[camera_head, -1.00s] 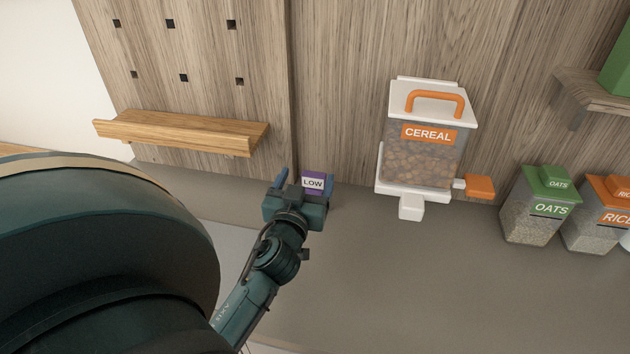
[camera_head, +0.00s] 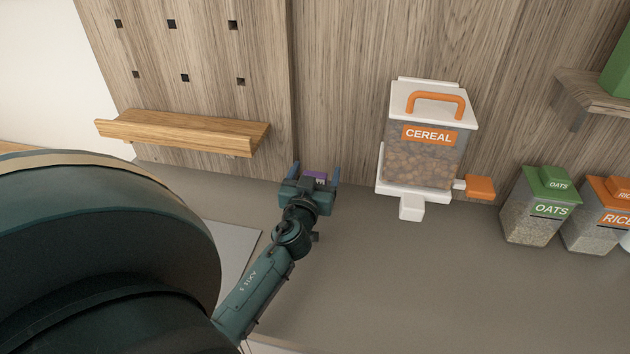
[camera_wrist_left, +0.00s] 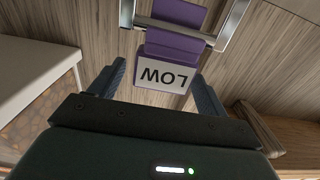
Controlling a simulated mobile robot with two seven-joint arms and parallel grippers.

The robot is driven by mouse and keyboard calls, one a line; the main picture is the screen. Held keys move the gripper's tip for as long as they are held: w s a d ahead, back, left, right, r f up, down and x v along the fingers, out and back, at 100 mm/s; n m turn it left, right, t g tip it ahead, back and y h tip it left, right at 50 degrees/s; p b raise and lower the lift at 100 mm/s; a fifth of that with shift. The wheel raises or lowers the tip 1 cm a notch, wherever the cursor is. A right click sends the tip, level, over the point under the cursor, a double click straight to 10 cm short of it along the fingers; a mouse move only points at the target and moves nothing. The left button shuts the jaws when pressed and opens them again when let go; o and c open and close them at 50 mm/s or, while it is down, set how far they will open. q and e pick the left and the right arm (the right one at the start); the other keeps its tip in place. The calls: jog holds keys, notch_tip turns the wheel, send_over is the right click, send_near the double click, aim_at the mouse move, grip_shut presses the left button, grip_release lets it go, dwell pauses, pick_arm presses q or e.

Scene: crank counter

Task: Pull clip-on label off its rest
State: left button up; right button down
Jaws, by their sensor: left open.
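The clip-on label is purple with a white face reading LOW, upside down in the left wrist view (camera_wrist_left: 165,76). In the head view only a little of its purple edge (camera_head: 316,175) shows behind my left gripper (camera_head: 316,171). The gripper is open, with its blue-grey fingers on either side of the label. In the wrist view the fingers show left and right of the white face, with gaps, so it is not gripped. A silver metal frame (camera_wrist_left: 175,28) crosses the label's purple upper part; it looks like the rest. My right gripper is not in view.
A cereal dispenser (camera_head: 425,150) with an orange handle stands to the right. Oats (camera_head: 535,215) and rice (camera_head: 595,225) containers stand farther right. A wooden ledge (camera_head: 185,135) is on the wall at left. The counter (camera_head: 420,280) in front is clear.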

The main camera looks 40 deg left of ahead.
aim_at(315, 174)
pick_arm(q)
jog(key=shift+c, duration=0.6)
jog(key=c, duration=0.9)
jog(key=shift+c, duration=0.2)
notch_tip(315, 174, up, 14)
dwell(0.4)
